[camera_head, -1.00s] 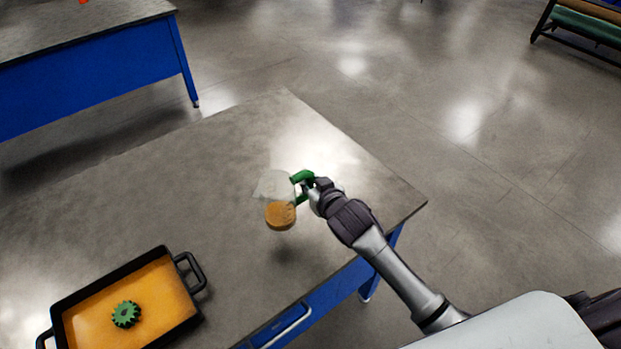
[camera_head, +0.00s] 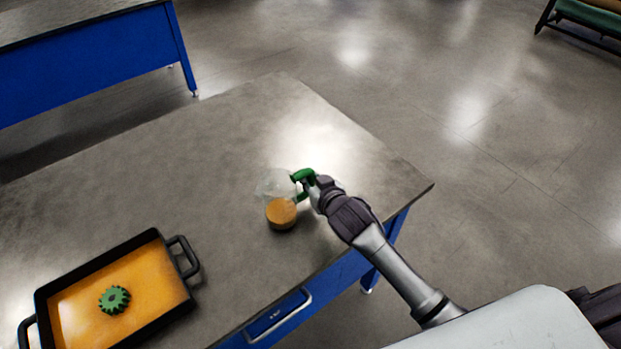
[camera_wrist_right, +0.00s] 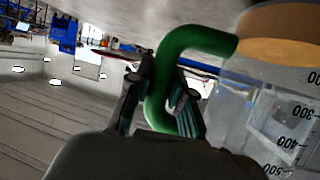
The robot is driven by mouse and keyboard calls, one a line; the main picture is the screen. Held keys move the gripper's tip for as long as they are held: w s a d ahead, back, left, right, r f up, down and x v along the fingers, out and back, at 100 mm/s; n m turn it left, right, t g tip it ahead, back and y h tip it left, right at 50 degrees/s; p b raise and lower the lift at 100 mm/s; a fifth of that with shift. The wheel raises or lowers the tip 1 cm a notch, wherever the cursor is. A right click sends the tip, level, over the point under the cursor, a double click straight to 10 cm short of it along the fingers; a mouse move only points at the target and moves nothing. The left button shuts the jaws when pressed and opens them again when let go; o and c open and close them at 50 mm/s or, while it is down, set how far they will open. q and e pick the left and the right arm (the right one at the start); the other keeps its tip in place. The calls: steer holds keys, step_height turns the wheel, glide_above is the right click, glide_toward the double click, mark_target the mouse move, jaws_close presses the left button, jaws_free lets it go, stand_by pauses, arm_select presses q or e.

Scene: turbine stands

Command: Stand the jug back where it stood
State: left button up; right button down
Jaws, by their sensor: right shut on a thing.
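The jug (camera_head: 281,211) is clear with a green handle and holds orange liquid in its lower part. It is upright at the grey table (camera_head: 200,150), near the front right part; I cannot tell for sure whether its base touches the top. My right gripper (camera_head: 307,184) is shut on the green handle from the right. In the right wrist view the handle (camera_wrist_right: 185,45) passes between the fingers, and the jug's marked wall (camera_wrist_right: 270,115) is beside them. My left gripper is not in view.
A black tray (camera_head: 165,321) with orange liquid and a green gear (camera_head: 114,299) stands at the table's left front. The table around the jug is clear. A blue bench (camera_head: 90,65) stands behind at left, and a rack (camera_head: 580,30) at far right.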

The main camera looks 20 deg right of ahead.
steer(key=shift+f, duration=0.35)
steer(key=c, duration=1)
jaws_free()
steer(key=shift+o, duration=0.3)
steer(key=shift+o, duration=0.7)
